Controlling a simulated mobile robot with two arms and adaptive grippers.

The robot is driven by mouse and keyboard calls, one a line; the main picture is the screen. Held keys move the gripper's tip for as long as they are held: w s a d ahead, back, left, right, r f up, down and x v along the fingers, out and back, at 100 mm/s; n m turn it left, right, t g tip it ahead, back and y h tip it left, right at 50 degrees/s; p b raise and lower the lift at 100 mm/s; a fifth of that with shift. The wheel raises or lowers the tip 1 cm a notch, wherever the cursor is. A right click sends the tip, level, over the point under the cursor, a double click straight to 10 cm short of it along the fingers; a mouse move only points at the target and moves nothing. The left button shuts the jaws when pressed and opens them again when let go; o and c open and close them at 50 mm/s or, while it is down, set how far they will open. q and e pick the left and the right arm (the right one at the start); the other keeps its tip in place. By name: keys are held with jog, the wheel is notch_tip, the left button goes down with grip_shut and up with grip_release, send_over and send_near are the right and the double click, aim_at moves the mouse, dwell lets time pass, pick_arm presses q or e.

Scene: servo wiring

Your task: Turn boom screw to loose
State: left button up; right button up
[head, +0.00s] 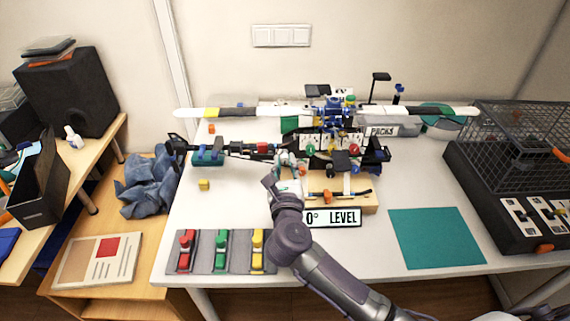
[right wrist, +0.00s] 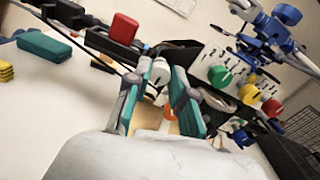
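A model helicopter stands on the white table, with a dark boom (head: 232,147) reaching left from its body. A red block (head: 263,148) sits on the boom and also shows in the right wrist view (right wrist: 123,28). My right gripper (head: 288,165) is at the boom's inner end, just in front of the body. In the right wrist view, its teal-padded fingers (right wrist: 160,80) stand apart, with a pale part between or just beyond their tips; I cannot tell if they touch it. I cannot make out the boom screw with certainty. My left gripper is not in view.
Green, red and yellow knobs cover the helicopter's panel (head: 330,146). A wooden block (head: 350,201) and the "0° LEVEL" plate (head: 333,218) lie close in front. Red, green and yellow switches stand on a grey strip (head: 203,262). A teal mat (head: 435,238) lies right; a wire cage (head: 520,135) stands beyond.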

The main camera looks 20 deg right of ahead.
grip_shut()
jog(key=shift+r+n+p, duration=0.15)
jog(key=shift+n+p, duration=0.55)
jog(key=shift+p, duration=0.4)
jog(key=n+p, duration=0.9)
jog(key=p, duration=0.1)
jog(key=shift+a+n+p, duration=0.1)
jog(key=shift+n+p, duration=0.2)
jog(key=shift+p, duration=0.1)
jog(key=shift+n+p, duration=0.95)
jog(key=shift+n, duration=0.25)
jog(key=shift+f+n+p, duration=0.25)
jog(key=shift+n+p, duration=0.55)
jog(key=shift+n, duration=0.5)
